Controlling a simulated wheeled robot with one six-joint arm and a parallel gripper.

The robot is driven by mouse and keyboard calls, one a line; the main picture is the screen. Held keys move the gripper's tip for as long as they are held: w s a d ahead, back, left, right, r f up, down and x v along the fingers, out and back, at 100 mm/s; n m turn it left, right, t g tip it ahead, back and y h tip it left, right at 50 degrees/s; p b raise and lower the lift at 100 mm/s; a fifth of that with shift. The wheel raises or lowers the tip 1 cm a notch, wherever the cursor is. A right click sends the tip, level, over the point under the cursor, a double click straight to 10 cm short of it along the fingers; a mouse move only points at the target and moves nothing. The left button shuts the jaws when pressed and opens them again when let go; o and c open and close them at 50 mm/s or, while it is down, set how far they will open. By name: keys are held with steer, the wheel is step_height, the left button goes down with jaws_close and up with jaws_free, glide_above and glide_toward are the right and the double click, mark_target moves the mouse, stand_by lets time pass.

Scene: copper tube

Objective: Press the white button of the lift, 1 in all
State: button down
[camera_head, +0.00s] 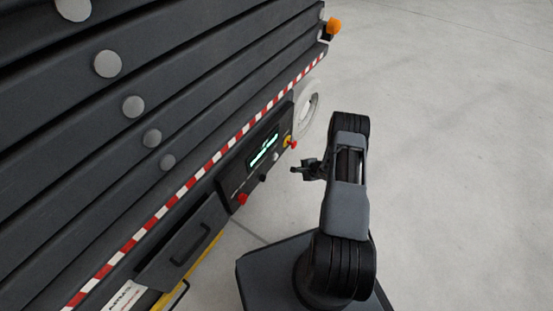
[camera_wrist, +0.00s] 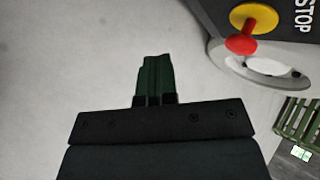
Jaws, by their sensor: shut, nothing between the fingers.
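The lift's dark control panel (camera_head: 262,152) is on the side of the dark lift, left of my arm in the head view. A small pale spot, which looks like the white button (camera_head: 276,157), sits on it between the display and the emergency stop. My gripper (camera_head: 296,170) is right of the panel, apart from it, with its tips toward the panel. In the wrist view my gripper (camera_wrist: 155,60) has its green fingers together, empty, over grey floor. The white button cannot be made out in the wrist view.
A red and yellow emergency stop (camera_head: 291,143) is close to the gripper; it also shows in the wrist view (camera_wrist: 250,22). Another red button (camera_head: 242,199) is lower on the panel. A white wheel (camera_head: 308,106) stands beyond. The floor (camera_head: 450,150) to the right is clear.

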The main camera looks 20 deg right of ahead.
steer(key=shift+m, duration=0.3)
steer(key=w+a+b, duration=0.2)
steer(key=w+a, duration=0.3)
steer(key=w, duration=0.2)
steer(key=shift+a, duration=0.15)
stand_by(0.5)
steer(key=shift+w+a+b, duration=0.35)
steer(key=shift+w+a, duration=0.2)
steer(key=shift+w, duration=0.2)
stand_by(2.8)
stand_by(0.5)
steer(key=shift+s+d+p, duration=0.35)
steer(key=shift+s+d, duration=0.2)
steer(key=shift+s, duration=0.2)
steer(key=shift+s+d+p, duration=0.4)
steer(key=shift+s+d, duration=0.35)
steer(key=shift+s, duration=0.25)
steer(key=shift+s+d+p, duration=0.4)
steer(key=shift+s+d, duration=0.35)
steer(key=shift+s, duration=0.25)
